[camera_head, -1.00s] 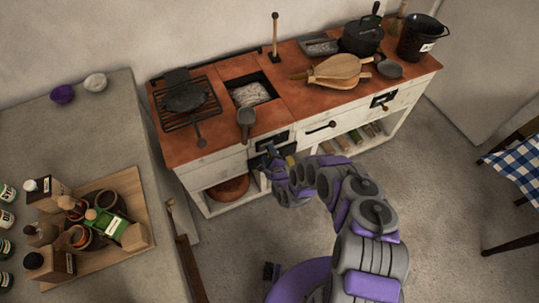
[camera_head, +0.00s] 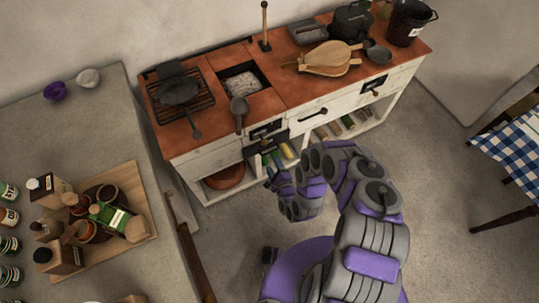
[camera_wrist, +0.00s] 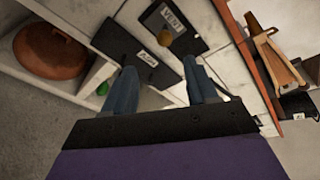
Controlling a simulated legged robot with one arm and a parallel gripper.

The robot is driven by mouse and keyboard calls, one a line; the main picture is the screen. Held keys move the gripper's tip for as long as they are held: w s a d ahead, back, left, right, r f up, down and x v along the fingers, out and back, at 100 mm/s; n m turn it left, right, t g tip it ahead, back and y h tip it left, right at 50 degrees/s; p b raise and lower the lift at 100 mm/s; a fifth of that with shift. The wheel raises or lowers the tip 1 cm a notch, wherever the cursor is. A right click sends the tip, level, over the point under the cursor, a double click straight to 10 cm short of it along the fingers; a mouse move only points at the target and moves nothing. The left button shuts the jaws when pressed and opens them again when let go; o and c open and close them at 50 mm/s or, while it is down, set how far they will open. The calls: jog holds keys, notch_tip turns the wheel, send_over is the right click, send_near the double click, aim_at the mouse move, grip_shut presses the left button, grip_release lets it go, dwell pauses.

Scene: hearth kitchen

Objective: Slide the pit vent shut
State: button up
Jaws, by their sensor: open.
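The pit vent (camera_head: 267,130) is a dark plate on the white front of the hearth, below the ash-filled pit (camera_head: 240,80). In the wrist view the vent (camera_wrist: 181,17) carries a "VENT" label and a round brass knob (camera_wrist: 165,40). A second dark plate (camera_wrist: 118,43) with a small label lies beside it. I cannot tell how far the vent stands open. My gripper (camera_wrist: 161,66) is open and empty. Its two blue-grey fingers point at the plates, with the knob beyond the gap between them.
The red worktop holds a grill with a dark pan (camera_head: 180,92), a ladle (camera_head: 239,112), bellows (camera_head: 330,60) and a black bucket (camera_head: 410,22). A drawer handle (camera_head: 312,114) sticks out right of the vent. A grey counter (camera_head: 85,125) stands left. Floor in front is clear.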

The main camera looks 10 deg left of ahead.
jog(key=shift+v, duration=1.35)
